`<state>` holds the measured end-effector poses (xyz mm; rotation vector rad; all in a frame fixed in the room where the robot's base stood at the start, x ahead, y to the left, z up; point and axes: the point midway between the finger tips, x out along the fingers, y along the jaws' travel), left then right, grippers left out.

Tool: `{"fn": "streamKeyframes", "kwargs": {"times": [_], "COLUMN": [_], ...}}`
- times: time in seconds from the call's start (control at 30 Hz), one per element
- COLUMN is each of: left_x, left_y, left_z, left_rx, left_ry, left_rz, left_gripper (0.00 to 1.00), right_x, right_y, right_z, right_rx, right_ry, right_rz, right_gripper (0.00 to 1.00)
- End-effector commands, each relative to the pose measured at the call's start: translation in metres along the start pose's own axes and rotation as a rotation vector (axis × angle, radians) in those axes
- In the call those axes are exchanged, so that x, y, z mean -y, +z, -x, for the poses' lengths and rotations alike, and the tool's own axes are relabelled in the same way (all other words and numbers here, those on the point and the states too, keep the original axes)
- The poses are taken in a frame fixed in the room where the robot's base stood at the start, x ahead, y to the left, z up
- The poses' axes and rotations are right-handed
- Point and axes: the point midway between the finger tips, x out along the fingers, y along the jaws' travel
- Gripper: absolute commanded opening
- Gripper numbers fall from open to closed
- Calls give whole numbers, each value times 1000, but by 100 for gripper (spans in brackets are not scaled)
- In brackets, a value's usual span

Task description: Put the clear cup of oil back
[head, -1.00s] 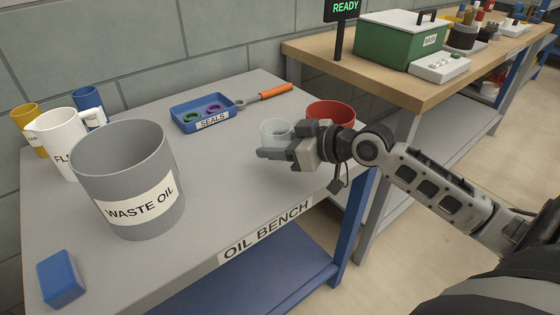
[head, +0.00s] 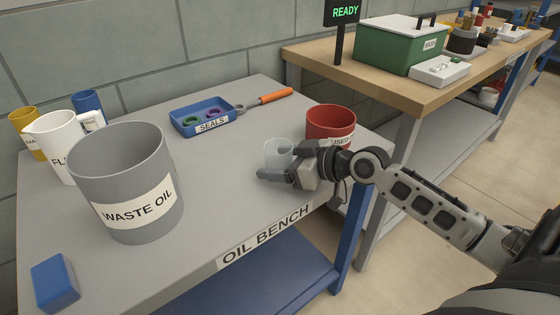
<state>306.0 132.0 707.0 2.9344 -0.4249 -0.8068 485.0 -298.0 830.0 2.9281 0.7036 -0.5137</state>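The clear cup (head: 278,152) is in the fingers of my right gripper (head: 278,170), over the right part of the grey oil bench (head: 225,190). One dark finger crosses in front of the cup's lower part; the other is mostly hidden. The cup looks upright and pale, and I cannot make out oil in it. Its base is hidden, so I cannot tell whether it touches the bench. A red container (head: 330,120) with a partly hidden label stands just behind and right of the gripper. My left gripper is not in view.
A grey waste oil bucket (head: 125,180), white jug (head: 60,145), yellow cup (head: 25,125), blue cup (head: 90,102) and blue block (head: 56,283) stand at the left. A blue seals tray (head: 205,119) and an orange-handled tool (head: 275,96) lie behind. The bench's front middle is clear.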

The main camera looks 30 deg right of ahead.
Motion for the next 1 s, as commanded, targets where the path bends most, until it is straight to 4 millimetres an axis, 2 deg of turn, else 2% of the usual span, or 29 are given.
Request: {"fn": "streamKeyframes", "kwargs": {"times": [0.23, 0.33, 0.8, 1.0], "left_x": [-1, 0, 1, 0], "left_y": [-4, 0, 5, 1], "left_z": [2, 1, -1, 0], "left_rx": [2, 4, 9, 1], "left_ry": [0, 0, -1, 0], "left_rz": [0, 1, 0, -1], "left_gripper": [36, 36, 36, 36], "right_x": [0, -1, 1, 0], "right_y": [-6, -1, 0, -2], "right_z": [2, 11, 89, 113], "right_rx": [0, 3, 5, 0], "right_ry": [0, 2, -1, -1], "right_rz": [0, 1, -3, -4], "right_gripper": [71, 71, 71, 71]}}
